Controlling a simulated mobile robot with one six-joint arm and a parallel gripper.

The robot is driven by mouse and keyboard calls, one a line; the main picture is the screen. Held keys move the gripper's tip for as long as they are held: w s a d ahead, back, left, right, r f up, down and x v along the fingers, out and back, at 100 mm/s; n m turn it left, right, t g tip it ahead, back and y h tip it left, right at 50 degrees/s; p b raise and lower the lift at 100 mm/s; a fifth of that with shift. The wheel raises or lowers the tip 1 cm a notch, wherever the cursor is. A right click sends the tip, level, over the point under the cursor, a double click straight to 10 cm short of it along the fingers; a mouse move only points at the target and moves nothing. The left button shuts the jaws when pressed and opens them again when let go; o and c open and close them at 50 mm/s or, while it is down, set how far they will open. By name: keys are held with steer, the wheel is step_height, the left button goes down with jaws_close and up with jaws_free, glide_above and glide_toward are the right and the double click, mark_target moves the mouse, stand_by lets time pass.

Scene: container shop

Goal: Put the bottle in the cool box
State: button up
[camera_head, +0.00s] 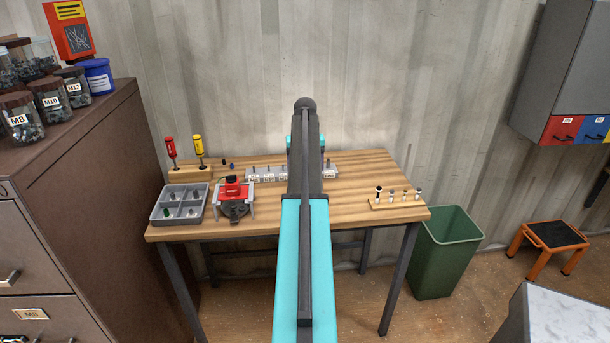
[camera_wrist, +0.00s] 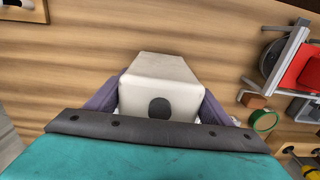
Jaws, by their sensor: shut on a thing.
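In the wrist view my gripper (camera_wrist: 160,98) has its two purple fingers on either side of a white, boxy thing (camera_wrist: 158,78) with a dark oval spot on its near face. It is shut on this thing, over a wooden surface. I cannot tell whether the white thing is the bottle. No other bottle is clear to me, and I cannot make out a cool box in either view.
A wooden workbench (camera_head: 350,179) bears a grey divided tray (camera_head: 179,222), a red-and-grey device (camera_head: 233,188), screwdrivers (camera_head: 198,144) and a small rack (camera_head: 383,203). A brown cabinet (camera_head: 90,190) stands left, a green bin (camera_head: 442,255) right, then an orange stool (camera_head: 535,250).

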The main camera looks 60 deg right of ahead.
steer(key=o, duration=1.4)
steer(key=shift+f, duration=0.1)
step_height(320, 180, up, 12)
steer(key=p, duration=0.6)
